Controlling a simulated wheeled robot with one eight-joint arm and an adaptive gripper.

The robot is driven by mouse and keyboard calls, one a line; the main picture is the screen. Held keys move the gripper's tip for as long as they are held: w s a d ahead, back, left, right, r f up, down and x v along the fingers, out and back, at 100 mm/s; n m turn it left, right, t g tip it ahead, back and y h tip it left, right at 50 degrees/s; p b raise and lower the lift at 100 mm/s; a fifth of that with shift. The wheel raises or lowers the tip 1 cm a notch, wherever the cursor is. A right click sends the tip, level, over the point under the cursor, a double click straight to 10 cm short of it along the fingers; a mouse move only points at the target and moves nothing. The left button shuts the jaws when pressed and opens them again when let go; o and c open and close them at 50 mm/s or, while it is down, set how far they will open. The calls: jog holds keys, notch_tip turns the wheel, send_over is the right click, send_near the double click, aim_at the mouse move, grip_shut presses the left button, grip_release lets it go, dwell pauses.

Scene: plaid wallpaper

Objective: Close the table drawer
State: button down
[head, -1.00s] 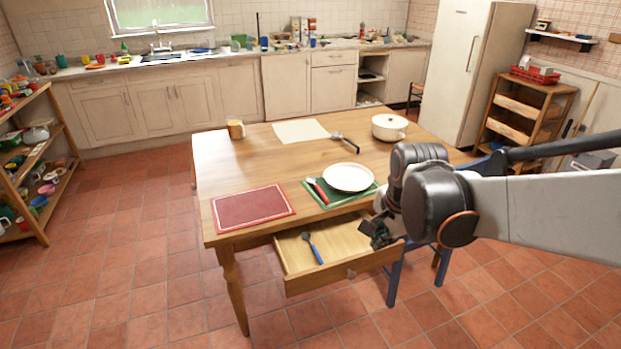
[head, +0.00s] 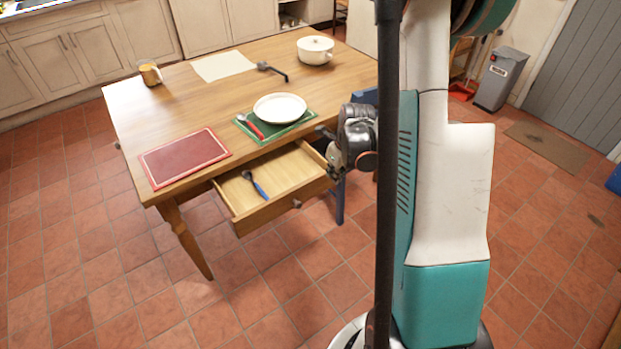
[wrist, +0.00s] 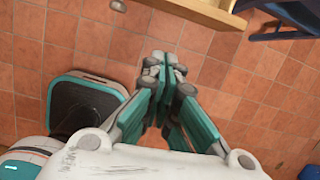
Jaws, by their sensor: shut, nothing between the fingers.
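The wooden table drawer (head: 268,212) stands pulled out from the table (head: 190,95), with a round knob (head: 297,204) on its front. A blue-handled utensil (head: 258,188) lies inside it. My gripper (head: 326,172) is by the right end of the drawer in the head view; whether it touches cannot be told there. In the wrist view my gripper (wrist: 163,65) is shut and empty over the floor. The drawer's wooden edge (wrist: 200,10) and the knob (wrist: 118,6) show at the top of that view, apart from the fingertips.
A red mat (head: 184,157), a white plate (head: 280,107) on a green mat (head: 300,127), a white pot (head: 315,50) and a mug (head: 150,73) are on the table. A blue chair (wrist: 295,15) is close on the right. Floor in front of the drawer is clear.

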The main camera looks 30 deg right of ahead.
jog(key=f+m, duration=0.1)
jog(key=b, duration=0.6)
send_near(322, 183)
jog(key=a+f, duration=0.1)
jog(key=f, duration=0.2)
jog(key=s+a+f, duration=0.1)
jog(key=f, duration=0.1)
jog(key=shift+a, duration=0.3)
